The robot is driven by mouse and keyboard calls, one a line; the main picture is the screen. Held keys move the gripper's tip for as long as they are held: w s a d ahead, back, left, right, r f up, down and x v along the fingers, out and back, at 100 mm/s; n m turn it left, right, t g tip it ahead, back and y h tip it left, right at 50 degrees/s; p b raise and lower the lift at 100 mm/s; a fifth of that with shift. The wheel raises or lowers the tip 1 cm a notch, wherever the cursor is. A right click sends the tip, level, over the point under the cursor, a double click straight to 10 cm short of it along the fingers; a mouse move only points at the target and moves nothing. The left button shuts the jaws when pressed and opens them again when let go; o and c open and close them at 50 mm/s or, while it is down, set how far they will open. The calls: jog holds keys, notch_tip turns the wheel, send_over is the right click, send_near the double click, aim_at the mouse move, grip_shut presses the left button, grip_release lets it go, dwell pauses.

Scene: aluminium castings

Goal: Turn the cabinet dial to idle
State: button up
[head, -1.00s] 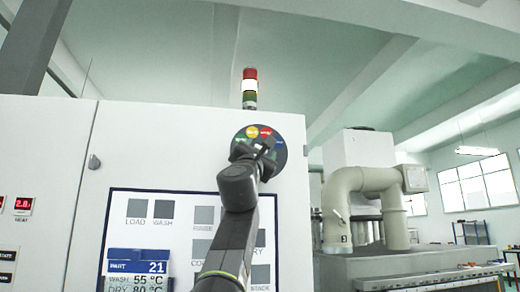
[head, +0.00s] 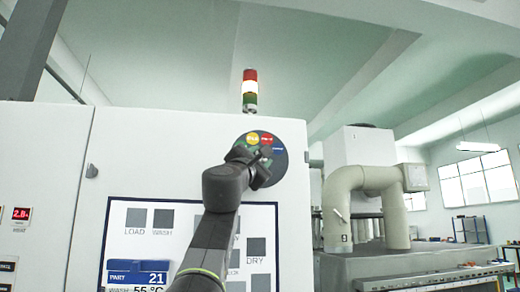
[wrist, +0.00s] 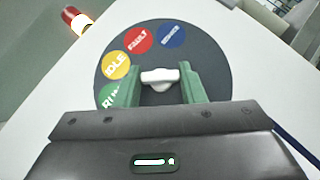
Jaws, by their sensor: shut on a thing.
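The cabinet dial (head: 281,166) is a dark round plate on the white cabinet's upper right front. In the wrist view the dial plate (wrist: 212,60) carries a yellow IDLE mark (wrist: 116,65), a red FAULT mark (wrist: 138,40), a blue mark (wrist: 172,36) that seems to read SERVICE, and a partly hidden green mark (wrist: 112,95) that seems to read RUN. A white knob (wrist: 160,77) sits at the plate's middle. My gripper (wrist: 161,82) is shut on the knob, one green finger on each side. I cannot tell which mark the knob points to.
The white cabinet (head: 140,150) has a panel of grey squares and a blue PART 21 display (head: 138,278) below the dial. A red, white and green signal light (head: 250,90) stands on top. A machine with a thick beige pipe (head: 395,215) is at the right.

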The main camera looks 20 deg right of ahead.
jog(key=m+g+p, duration=0.1)
jog(key=m+p, duration=0.1)
jog(key=m+g+p, duration=0.1)
jog(key=p, duration=0.1)
jog(key=m+g+p, duration=0.2)
jog(key=shift+a+r+m+y, duration=0.1)
jog(key=shift+r+m+y, duration=0.2)
jog(key=shift+y, duration=0.1)
jog(key=shift+f, duration=0.2)
jog(key=o, duration=1)
jog(key=b+v, duration=0.5)
jog(key=v, duration=0.8)
jog(key=shift+s+a, duration=0.2)
jog(key=shift+a, duration=0.2)
